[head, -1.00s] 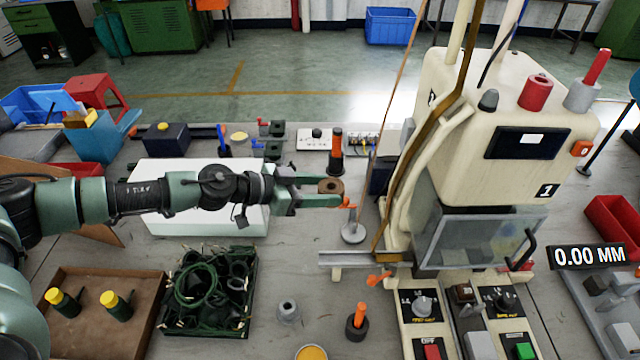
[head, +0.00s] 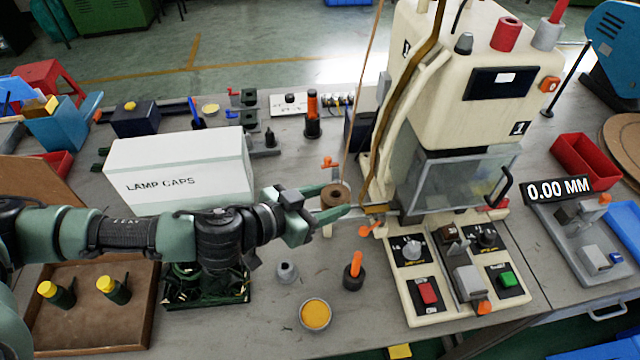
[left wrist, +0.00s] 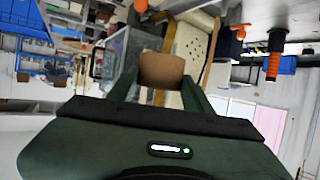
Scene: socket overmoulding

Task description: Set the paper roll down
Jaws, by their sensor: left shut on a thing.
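My left gripper (head: 328,203) is shut on the paper roll (head: 335,194), a short brown cylinder with a hole in its top. The roll is upright between the fingertips, apparently above the grey bench (head: 285,335), just left of the machine's small rail. In the left wrist view the brown roll (left wrist: 162,70) sits between the two green fingers. What lies directly under the roll is hidden by the gripper. My right gripper is not in view.
The cream machine (head: 460,110) stands right of the roll. A white lamp caps box (head: 180,165) is behind my left arm.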

